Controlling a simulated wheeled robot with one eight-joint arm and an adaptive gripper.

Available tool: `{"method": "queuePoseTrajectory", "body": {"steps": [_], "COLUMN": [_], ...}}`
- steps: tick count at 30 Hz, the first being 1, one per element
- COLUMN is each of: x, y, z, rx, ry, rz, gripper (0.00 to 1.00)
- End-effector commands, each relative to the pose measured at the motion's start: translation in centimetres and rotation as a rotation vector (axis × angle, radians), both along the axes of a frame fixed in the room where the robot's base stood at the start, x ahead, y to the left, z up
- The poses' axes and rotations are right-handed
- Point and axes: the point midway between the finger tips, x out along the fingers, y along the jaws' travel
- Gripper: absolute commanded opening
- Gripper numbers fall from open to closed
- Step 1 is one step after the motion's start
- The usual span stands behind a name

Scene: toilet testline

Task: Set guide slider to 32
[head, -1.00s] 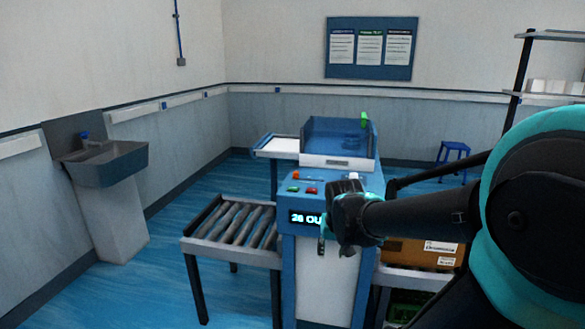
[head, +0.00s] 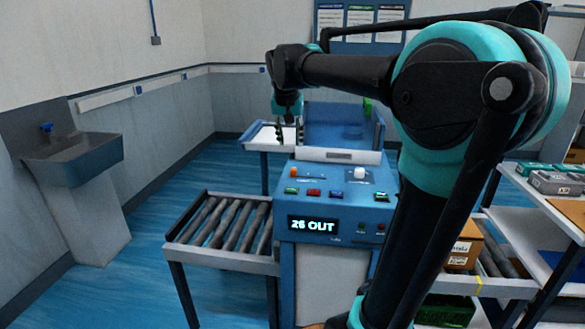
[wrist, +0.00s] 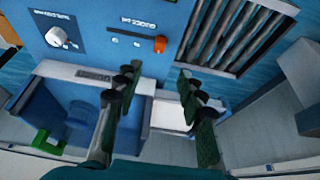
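An orange slider knob (head: 293,171) sits at the upper left of the blue machine's control panel (head: 325,198). In the wrist view the orange knob (wrist: 160,44) is beside a slot with a small label that I read only in part. The machine's display (head: 312,225) reads "26 OUT". My gripper (head: 289,132) hangs above and behind the knob, pointing down, apart from it. In the wrist view my gripper (wrist: 158,74) has its two dark fingers spread, with nothing between them; the knob lies beyond their tips.
A white dial (head: 358,172) is on the panel's right, with several coloured buttons (head: 314,192) below. A blue tray (head: 325,127) stands behind the panel, a white side tray (head: 270,137) behind left. A roller conveyor (head: 221,228) adjoins at left. Shelving (head: 550,200) is at right.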

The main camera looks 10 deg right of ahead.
Motion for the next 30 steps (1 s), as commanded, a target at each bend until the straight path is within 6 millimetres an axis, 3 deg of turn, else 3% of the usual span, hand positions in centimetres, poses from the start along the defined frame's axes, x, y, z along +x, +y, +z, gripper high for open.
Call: {"method": "queuePoseTrajectory", "body": {"steps": [18, 24, 30], "x": [4.4, 5.0, 5.1], "y": [-1.4, -1.7, -1.7], "z": [-10.9, -12.6, -13.0], "rx": [0.000, 0.000, 0.000], "ry": [0.000, 0.000, 0.000], "rz": [-0.001, 0.000, 0.000], "gripper": [0.40, 0.40, 0.40]}}
